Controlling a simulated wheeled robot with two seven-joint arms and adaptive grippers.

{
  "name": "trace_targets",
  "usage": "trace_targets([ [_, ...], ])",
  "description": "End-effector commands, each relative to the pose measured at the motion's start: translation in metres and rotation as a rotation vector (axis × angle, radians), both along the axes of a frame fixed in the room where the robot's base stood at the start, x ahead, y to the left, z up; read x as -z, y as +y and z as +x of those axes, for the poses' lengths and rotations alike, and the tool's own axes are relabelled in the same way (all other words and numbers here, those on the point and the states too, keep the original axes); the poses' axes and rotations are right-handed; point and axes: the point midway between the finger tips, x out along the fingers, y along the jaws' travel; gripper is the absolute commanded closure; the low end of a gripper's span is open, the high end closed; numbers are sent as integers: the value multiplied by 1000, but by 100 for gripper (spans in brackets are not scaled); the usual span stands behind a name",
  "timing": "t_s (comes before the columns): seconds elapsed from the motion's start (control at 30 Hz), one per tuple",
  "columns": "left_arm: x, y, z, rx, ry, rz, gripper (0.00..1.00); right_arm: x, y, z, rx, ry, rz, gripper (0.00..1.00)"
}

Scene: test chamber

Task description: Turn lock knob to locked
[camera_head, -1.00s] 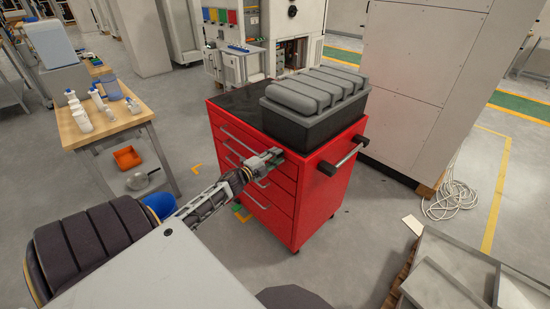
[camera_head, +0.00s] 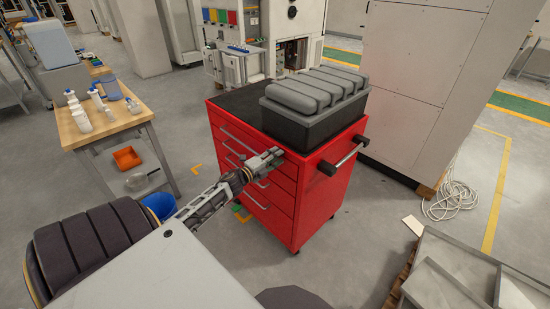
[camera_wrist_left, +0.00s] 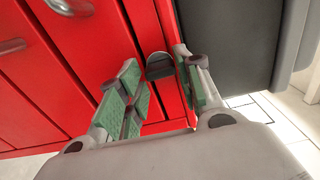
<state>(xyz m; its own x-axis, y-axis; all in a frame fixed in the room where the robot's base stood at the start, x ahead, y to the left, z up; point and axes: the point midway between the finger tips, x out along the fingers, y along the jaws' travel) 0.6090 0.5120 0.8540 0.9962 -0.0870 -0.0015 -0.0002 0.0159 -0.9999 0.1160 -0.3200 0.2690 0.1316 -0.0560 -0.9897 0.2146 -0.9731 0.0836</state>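The lock knob (camera_wrist_left: 158,66) is a small dark grey piece on the red cabinet front, in the left wrist view. It lies between the fingertips of my left gripper (camera_wrist_left: 156,58), whose fingers have green pads. The gripper is open, with small gaps seeming to show beside the knob; I cannot tell whether either pad touches it. In the head view my left gripper (camera_head: 275,156) is at the upper front of the red tool cabinet (camera_head: 318,205), near its right front corner, and the knob is hidden there. My right gripper is not in view.
A dark bin with grey lumpy contents (camera_head: 312,100) stands on the cabinet top. A push handle (camera_head: 343,155) sticks out on its right side. A wooden table with bottles (camera_head: 125,125) is at left, metal trays (camera_head: 450,265) at lower right.

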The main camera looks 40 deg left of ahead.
Motion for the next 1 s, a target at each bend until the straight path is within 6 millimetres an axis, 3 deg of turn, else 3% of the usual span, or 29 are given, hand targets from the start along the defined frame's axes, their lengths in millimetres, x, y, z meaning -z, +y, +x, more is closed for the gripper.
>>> trace_targets([
  [0.1,0,0,0,-1,0,-1,48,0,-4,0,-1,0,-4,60],
  [0.33,-1,1,0,-1,-1,-1,48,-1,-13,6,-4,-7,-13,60],
  [0.57,-1,1,-2,-2,-1,-1,48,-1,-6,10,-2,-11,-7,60],
  [1.0,0,3,-29,-2,0,-1,48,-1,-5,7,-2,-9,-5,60],
])
